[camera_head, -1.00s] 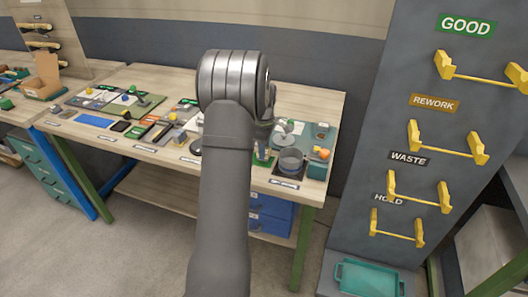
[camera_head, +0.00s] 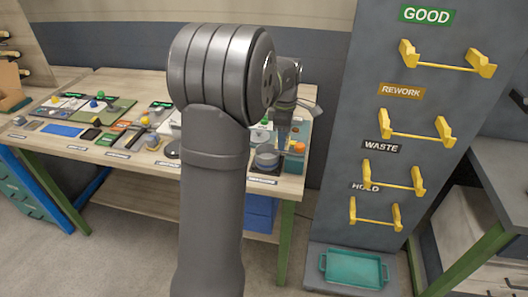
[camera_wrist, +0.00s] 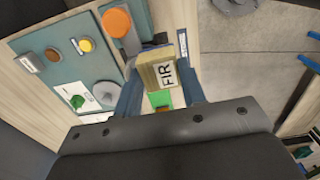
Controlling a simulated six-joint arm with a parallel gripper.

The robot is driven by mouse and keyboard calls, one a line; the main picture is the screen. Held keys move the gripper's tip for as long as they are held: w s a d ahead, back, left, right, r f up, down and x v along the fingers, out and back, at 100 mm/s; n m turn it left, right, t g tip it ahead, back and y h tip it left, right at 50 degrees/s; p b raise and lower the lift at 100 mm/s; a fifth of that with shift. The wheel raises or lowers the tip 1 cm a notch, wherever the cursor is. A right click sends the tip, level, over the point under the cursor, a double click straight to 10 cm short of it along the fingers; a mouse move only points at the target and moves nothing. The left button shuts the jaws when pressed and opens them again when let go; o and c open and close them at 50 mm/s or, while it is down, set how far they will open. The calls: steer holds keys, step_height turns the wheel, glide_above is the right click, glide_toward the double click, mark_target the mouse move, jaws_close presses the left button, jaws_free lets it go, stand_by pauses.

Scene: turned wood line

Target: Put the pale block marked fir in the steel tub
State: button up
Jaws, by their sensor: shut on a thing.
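The pale block marked FIR (camera_wrist: 163,72) is between the two blue fingers of my gripper (camera_wrist: 160,90) in the wrist view, with its label facing the camera. My gripper (camera_head: 283,138) is shut on it. In the head view my gripper hangs over the right end of the bench, close to the steel tub (camera_head: 267,158). I cannot make out the block in the head view. The steel tub is a round grey vessel on a dark mat, and no block can be made out inside it.
The bench (camera_head: 133,155) has several small parts and boards on its left. An orange round piece (camera_head: 299,147) sits right of the tub; an orange disc (camera_wrist: 117,22) shows on a teal board in the wrist view. A grey panel with yellow brackets stands right, above a teal tray (camera_head: 353,268).

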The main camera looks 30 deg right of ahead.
steer(key=s+d, duration=0.2)
steer(key=s, duration=0.1)
glide_toward(267, 151)
steer(key=s, duration=0.1)
steer(key=s+a+f, duration=0.2)
steer(key=shift+s+f, duration=0.1)
steer(key=shift+s, duration=0.1)
steer(key=shift+f, duration=2)
steer(key=shift+f, duration=0.1)
steer(key=o, duration=0.5)
steer(key=shift+f, duration=0.1)
steer(key=shift+o, duration=0.8)
step_height(267, 151, up, 12)
steer(key=shift+r, duration=0.2)
steer(key=shift+f, duration=0.1)
